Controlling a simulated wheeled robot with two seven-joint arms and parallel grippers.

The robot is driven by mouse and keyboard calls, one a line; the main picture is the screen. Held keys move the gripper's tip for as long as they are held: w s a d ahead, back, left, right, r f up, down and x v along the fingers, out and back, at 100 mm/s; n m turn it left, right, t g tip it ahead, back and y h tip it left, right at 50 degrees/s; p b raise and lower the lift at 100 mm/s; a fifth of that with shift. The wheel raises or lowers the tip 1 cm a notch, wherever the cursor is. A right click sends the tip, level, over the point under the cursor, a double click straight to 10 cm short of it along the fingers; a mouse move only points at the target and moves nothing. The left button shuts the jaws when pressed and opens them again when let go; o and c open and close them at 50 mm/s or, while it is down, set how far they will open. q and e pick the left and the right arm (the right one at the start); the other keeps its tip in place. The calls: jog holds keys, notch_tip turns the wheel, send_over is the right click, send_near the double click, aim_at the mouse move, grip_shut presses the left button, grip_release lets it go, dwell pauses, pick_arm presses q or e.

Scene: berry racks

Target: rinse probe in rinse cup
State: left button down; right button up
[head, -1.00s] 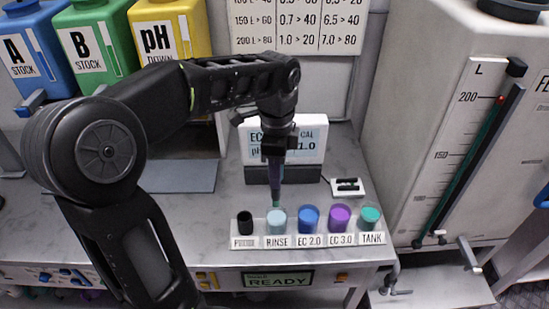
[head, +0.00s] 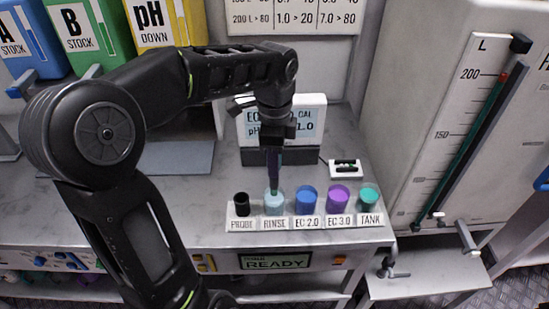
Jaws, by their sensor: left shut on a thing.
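The rinse cup (head: 274,205) is pale blue and stands in the white rack behind the RINSE label. I cannot tell how deep the tip is. The black probe holder (head: 241,204), labelled PROBE, stands left of the rinse cup. My right gripper is not in view.
Right of the rinse cup are the EC 2.0 cup (head: 306,199), EC 3.0 cup (head: 338,197) and TANK cup (head: 369,197). The meter (head: 312,118) stands behind. A large tank (head: 430,110) is at the right. Bare counter lies left of the rack.

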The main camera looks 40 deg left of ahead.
pick_arm(q)
jog(key=shift+f+b, duration=1.7)
jog(key=shift+f, duration=1.15)
jog(key=shift+r, duration=0.1)
